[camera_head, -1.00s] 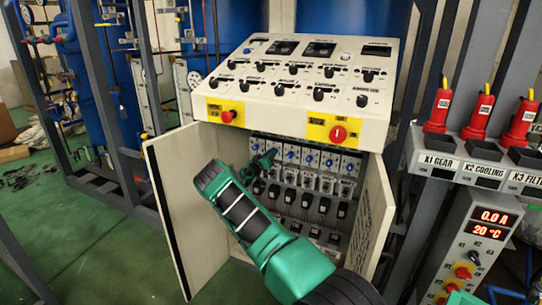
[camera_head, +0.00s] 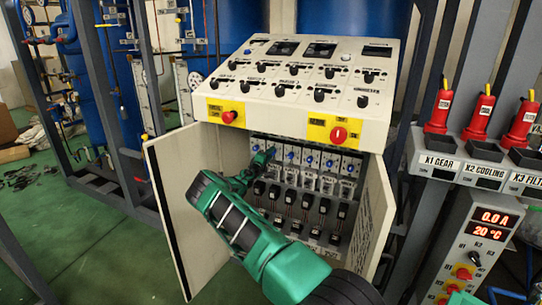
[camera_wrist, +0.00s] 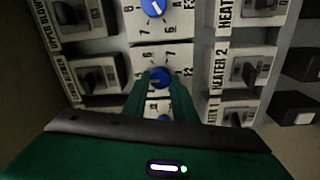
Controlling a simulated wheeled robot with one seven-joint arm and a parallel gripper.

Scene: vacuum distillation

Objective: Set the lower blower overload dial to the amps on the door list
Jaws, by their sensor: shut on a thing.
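My gripper (camera_head: 262,160) reaches into the open cabinet at the left end of the row of blue dials. In the wrist view its two green fingers (camera_wrist: 160,86) are shut on a blue dial (camera_wrist: 160,74), one finger on each side. That dial's scale is mostly hidden, so its setting cannot be read. A partly legible label ending in "LOWER" (camera_wrist: 72,80) stands on the left at about its height. The door list (camera_head: 362,228) is dark print on the inside of the right door, too small to read.
Another blue dial (camera_wrist: 152,6) with a numbered scale sits above. Black switches (camera_wrist: 100,78) flank the dials, with a Heater 2 label (camera_wrist: 220,78) on the right. The left door (camera_head: 172,205) and right door (camera_head: 375,210) stand open beside my arm. The sloped control panel (camera_head: 300,75) overhangs the cabinet.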

